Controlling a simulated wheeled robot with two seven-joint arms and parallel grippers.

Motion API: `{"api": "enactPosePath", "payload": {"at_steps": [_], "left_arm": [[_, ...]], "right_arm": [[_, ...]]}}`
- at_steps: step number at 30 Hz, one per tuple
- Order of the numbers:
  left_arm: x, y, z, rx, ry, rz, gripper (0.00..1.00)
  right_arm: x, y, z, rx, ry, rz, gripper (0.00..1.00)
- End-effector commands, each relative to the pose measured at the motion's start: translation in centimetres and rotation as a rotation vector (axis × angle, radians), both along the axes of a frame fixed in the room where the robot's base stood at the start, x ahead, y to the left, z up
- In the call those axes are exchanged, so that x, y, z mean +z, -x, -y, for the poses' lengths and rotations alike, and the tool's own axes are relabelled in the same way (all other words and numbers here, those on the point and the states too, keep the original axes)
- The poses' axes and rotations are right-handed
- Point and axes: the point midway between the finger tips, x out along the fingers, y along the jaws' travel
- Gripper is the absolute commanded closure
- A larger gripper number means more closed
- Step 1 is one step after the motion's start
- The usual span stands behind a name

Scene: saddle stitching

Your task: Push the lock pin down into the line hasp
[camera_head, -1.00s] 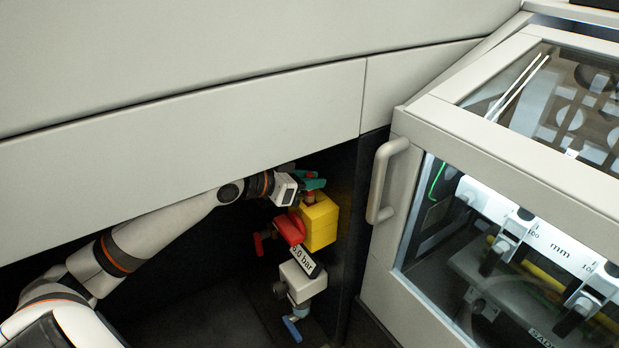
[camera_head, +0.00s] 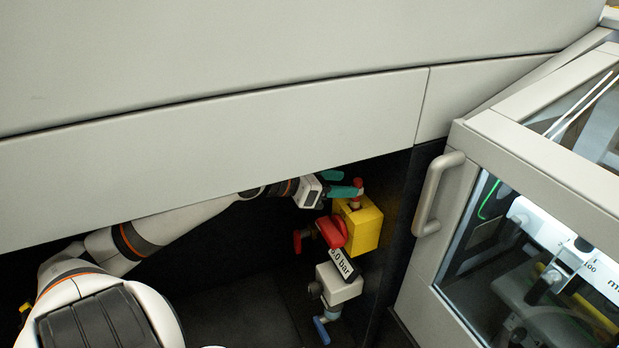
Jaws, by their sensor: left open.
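The lock pin (camera_head: 358,184) has a red top and stands upright at the top of a yellow block (camera_head: 363,228), which I take to be the line hasp. A dark ring shows where the pin meets the block. How deep the pin sits cannot be told. My left gripper (camera_head: 346,184) has teal fingers and is open. Its fingers lie just left of the pin's red top, above the block. The nearer fingertip overlaps or touches the pin; I cannot tell which. My right gripper is not in view.
A red handle (camera_head: 332,232) sits at the block's left. Below hang a pressure label (camera_head: 344,266), a grey fitting (camera_head: 338,286) and a blue lever (camera_head: 321,330). A pale panel (camera_head: 220,130) overhangs my left arm. A glazed cabinet with a handle (camera_head: 437,193) stands right.

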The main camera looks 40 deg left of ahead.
Motion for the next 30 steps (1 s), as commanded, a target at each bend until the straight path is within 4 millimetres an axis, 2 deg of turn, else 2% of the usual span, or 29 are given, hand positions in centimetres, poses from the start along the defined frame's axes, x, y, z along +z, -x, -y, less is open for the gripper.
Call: {"api": "enactPosePath", "payload": {"at_steps": [9,15,30], "left_arm": [[1.8,3.8,-1.6,0.001,0.0,-0.002,0.55],[2.6,5.5,-2.3,0.0,0.0,0.001,0.55],[2.7,6.0,-2.5,-0.001,-0.002,0.001,0.55]], "right_arm": [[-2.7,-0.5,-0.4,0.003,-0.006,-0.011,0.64],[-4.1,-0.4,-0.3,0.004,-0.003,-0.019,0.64],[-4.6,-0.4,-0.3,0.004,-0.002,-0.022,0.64]]}}
